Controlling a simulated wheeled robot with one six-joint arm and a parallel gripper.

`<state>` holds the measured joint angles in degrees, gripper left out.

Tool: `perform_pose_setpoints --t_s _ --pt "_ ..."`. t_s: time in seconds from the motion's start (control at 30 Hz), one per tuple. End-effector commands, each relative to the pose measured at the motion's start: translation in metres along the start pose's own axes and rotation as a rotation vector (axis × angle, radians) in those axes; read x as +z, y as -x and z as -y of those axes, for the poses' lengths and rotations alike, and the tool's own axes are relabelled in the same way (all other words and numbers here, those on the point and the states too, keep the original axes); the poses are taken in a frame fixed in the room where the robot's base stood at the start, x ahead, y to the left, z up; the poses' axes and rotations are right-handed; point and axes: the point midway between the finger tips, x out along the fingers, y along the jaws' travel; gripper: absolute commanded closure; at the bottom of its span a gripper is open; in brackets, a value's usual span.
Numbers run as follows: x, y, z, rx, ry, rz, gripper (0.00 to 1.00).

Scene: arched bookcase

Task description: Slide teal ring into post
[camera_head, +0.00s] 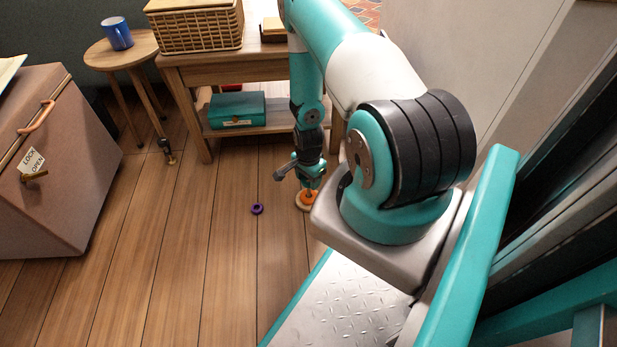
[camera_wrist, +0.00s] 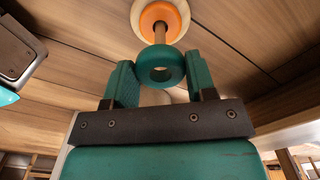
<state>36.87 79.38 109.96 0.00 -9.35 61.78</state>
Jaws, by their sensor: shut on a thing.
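My gripper (camera_wrist: 160,82) is shut on the teal ring (camera_wrist: 160,58), which sits between its two fingertips in the wrist view. A wooden post (camera_wrist: 160,34) rises from a pale round base (camera_wrist: 139,12) with an orange ring (camera_wrist: 173,13) around its foot. The teal ring overlaps the post's near end in that view; I cannot tell whether the post is inside its hole. In the head view my gripper (camera_head: 308,181) points down just above the orange ring (camera_head: 307,198) and the pale base (camera_head: 299,206). The teal ring is hard to make out there.
A small purple ring (camera_head: 257,209) lies on the wooden floor left of the post. A wooden table (camera_head: 185,68) with a wicker basket (camera_head: 200,30) and a teal box (camera_head: 236,109) on its shelf stands behind. A pinkish chest (camera_head: 60,190) is at left.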

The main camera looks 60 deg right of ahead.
Motion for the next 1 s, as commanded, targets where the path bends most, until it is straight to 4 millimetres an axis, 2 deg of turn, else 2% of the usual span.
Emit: perform_pose_setpoints --t_s 0.63,1.0 --pt "0.000 -0.001 0.000 0.000 0.000 0.000 0.71" --pt "0.000 -0.009 0.000 0.000 0.000 0.000 0.71"
